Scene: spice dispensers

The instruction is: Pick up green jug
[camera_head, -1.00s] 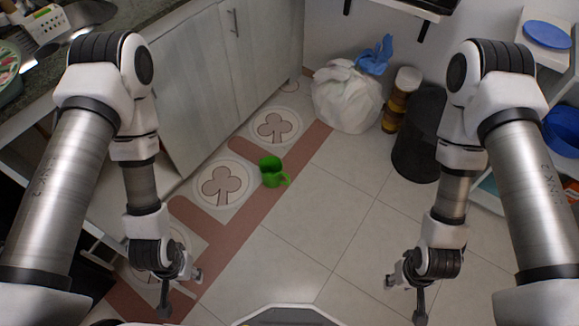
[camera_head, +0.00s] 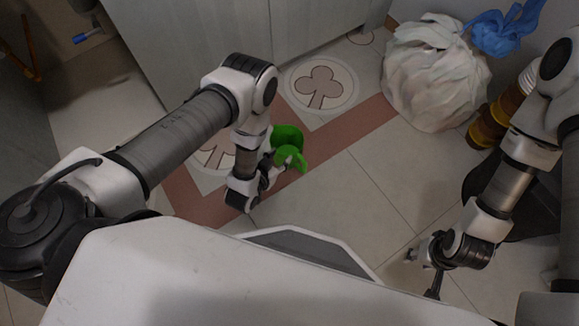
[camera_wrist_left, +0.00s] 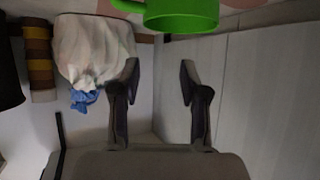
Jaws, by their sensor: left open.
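The green jug (camera_head: 287,136) stands on the tiled floor, its handle (camera_head: 292,158) toward me in the head view. My left gripper (camera_head: 272,172) is right beside the jug on its near side, partly overlapping it in the picture. In the left wrist view the jug (camera_wrist_left: 182,14) is cut off by the top edge, beyond the fingertips. There my left gripper (camera_wrist_left: 160,78) is open, with nothing between its fingers. My right gripper (camera_head: 422,274) is low at the right, its fingers apart and empty, far from the jug.
A white bag with a blue tie (camera_head: 435,75) and amber jars (camera_head: 493,120) stand at the back right. A pale cabinet (camera_head: 225,35) closes off the back. The tiled floor (camera_head: 350,200) between my grippers is clear.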

